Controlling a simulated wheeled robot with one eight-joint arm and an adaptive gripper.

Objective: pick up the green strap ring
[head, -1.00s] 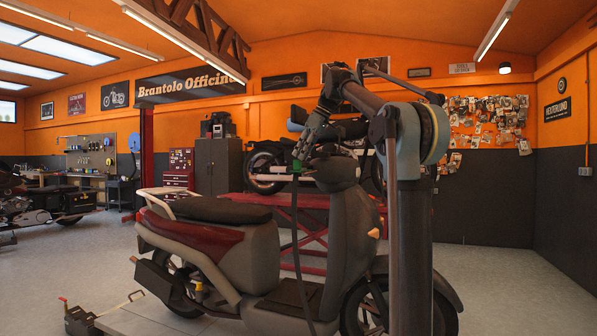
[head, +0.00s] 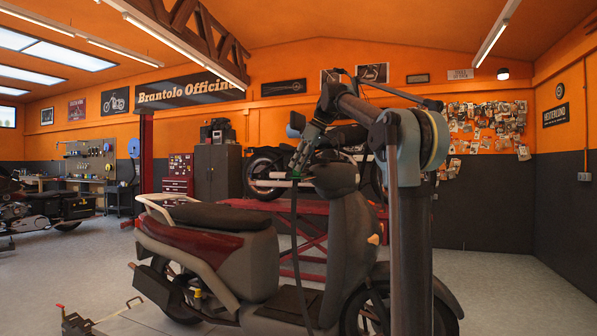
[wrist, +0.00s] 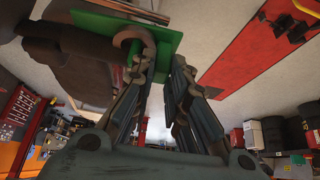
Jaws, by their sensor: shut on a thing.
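The green strap ring (wrist: 168,38) shows in the wrist view as a flat green piece at the top, partly behind a curved brown hook-like part and the finger ends. My gripper (wrist: 163,65) is shut on it, with the two jointed fingers reaching up to its lower edge. In the head view my gripper (head: 297,166) is beside the scooter's handlebar, and the ring is too small or hidden to make out. A dark strap (head: 294,230) hangs from there down past the scooter's seat front.
The dark scooter (head: 240,265) stands close below and around my gripper. A red lift (head: 300,207) with another motorcycle is behind it. Grey floor is open at the right.

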